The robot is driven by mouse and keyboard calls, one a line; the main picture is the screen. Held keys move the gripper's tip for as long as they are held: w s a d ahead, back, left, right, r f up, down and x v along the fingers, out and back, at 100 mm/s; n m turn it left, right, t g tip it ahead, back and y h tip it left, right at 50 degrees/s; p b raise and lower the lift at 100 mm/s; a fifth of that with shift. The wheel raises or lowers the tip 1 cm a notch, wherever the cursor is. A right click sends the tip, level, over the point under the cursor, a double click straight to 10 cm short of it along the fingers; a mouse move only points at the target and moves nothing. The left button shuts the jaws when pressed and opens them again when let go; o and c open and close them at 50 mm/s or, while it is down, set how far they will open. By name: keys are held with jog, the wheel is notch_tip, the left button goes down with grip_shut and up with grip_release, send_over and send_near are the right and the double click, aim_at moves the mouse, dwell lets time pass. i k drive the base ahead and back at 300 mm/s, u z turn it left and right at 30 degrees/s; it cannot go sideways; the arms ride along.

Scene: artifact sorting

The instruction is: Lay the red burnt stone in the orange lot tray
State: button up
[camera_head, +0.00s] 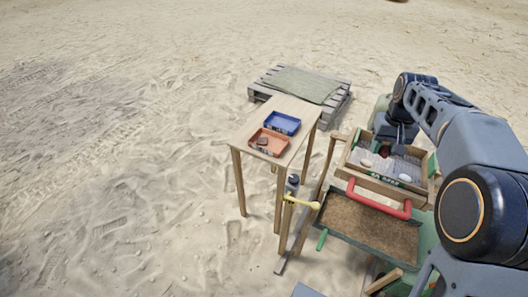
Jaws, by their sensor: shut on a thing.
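The orange lot tray (283,147) lies on the near part of a narrow wooden table, left of my arm. A small dark brown piece (263,141) is in it. My gripper (391,150) is low over the wooden sieve box at the right, pointing down. It is shut on a small dark reddish thing (384,151), which looks like the red burnt stone. The fingers and most of the held thing are small and partly hidden, so the exact grip is unclear.
A blue tray (283,123) lies just behind the orange one. The sieve box (352,172) holds a pinkish stone (366,163) and a pale stone (404,178). A red handle (380,200) and a soil-filled tray (365,222) are in front. A pallet (262,96) stands behind.

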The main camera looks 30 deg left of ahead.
aim_at(277, 147)
jog(key=k, duration=0.2)
jog(key=u, duration=2.55)
jog(key=i, duration=2.9)
jog(key=z, duration=3.4)
jog(key=i, duration=0.55)
jog(key=u, duration=0.05)
